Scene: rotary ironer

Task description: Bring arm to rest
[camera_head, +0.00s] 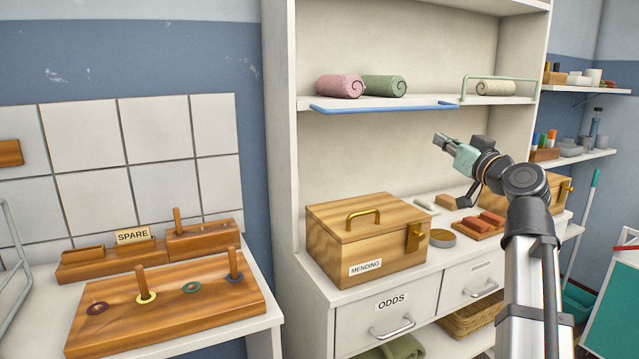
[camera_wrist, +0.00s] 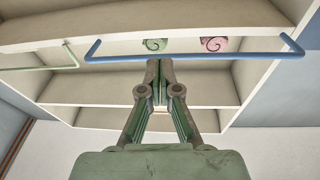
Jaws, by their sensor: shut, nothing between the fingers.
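My gripper (camera_head: 441,139) is at the end of my raised arm, in front of the open shelf unit and below the shelf with the towel rolls. It points up and to the left in the head view. In the wrist view my gripper (camera_wrist: 160,66) has its two fingers together, with nothing between them. The blue rail (camera_wrist: 195,56) on the shelf edge shows beyond the fingertips in the wrist view. The gripper appears apart from the shelf and the things around it.
A wooden MENDING box (camera_head: 367,240) stands closed on the counter, left of my arm. A pink roll (camera_head: 340,86) and a green roll (camera_head: 384,86) lie on the shelf. A peg board (camera_head: 165,305) with rings lies on the left table. The air left of my gripper is clear.

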